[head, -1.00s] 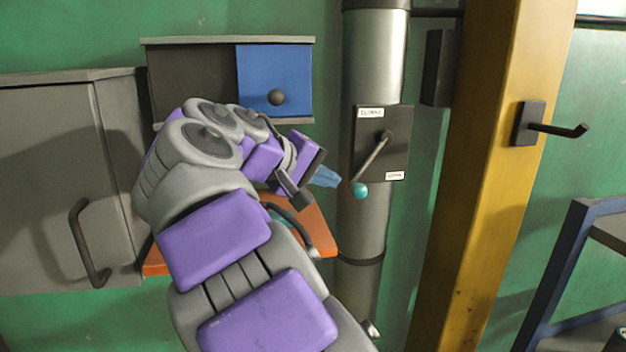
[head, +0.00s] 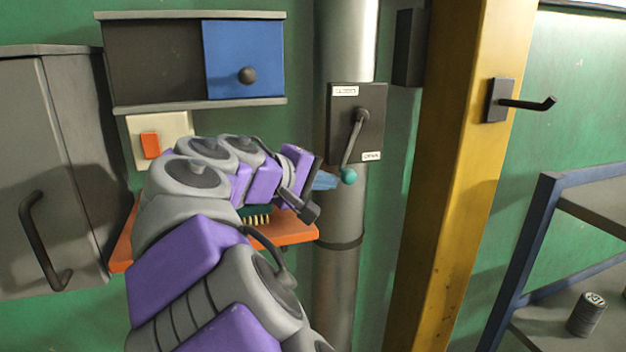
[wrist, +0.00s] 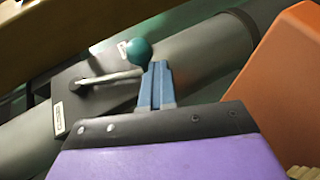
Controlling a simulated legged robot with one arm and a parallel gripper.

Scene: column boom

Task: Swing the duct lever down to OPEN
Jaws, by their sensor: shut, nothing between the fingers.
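The duct lever (head: 352,145) is a grey rod with a teal knob (head: 348,177). It pivots on a dark plate (head: 374,130) on the round metal duct (head: 340,215). The plate has a pale label at its upper left and an OPEN label (head: 371,156) at its lower right. The lever hangs steeply down, its knob slightly left of the pivot. My gripper (head: 328,181) is shut and empty, its blue fingers just left of the knob. In the wrist view the fingertips (wrist: 156,68) lie right beside the knob (wrist: 139,51); contact is likely but not certain.
A yellow post (head: 450,180) with a hook (head: 525,103) stands right of the duct. An orange shelf (head: 290,228) lies below my arm. A wall cabinet with a blue door (head: 243,50) and a grey cabinet (head: 60,160) are at left. A blue-framed rack (head: 535,235) is at right.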

